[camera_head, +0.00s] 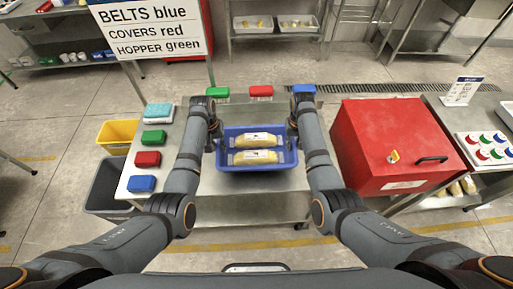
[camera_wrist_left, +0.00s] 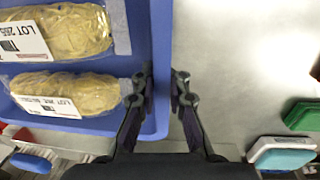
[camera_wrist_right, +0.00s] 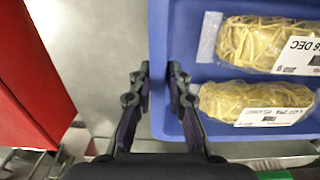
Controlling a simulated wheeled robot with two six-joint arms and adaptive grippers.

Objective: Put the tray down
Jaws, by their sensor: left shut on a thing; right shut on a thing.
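A blue tray (camera_head: 258,166) with two labelled packs of yellowish food, an upper pack (camera_head: 255,140) and a lower pack (camera_head: 254,156), is between my arms above a steel table (camera_head: 250,207). My left gripper (camera_head: 218,142) is shut on the tray's left wall; the left wrist view shows its fingers (camera_wrist_left: 165,90) either side of the blue rim. My right gripper (camera_head: 291,139) is shut on the right wall, with its fingers (camera_wrist_right: 159,90) astride the rim in the right wrist view. Whether the tray's base touches the table cannot be told.
A red cabinet (camera_head: 388,145) stands close on the right. Green, red and blue blocks line the table's back edge, and several coloured blocks lie on a side surface (camera_head: 128,185) at left. A yellow bin (camera_head: 118,132) and a grey bin (camera_head: 104,185) stand further left. A sign (camera_head: 150,25) stands behind.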

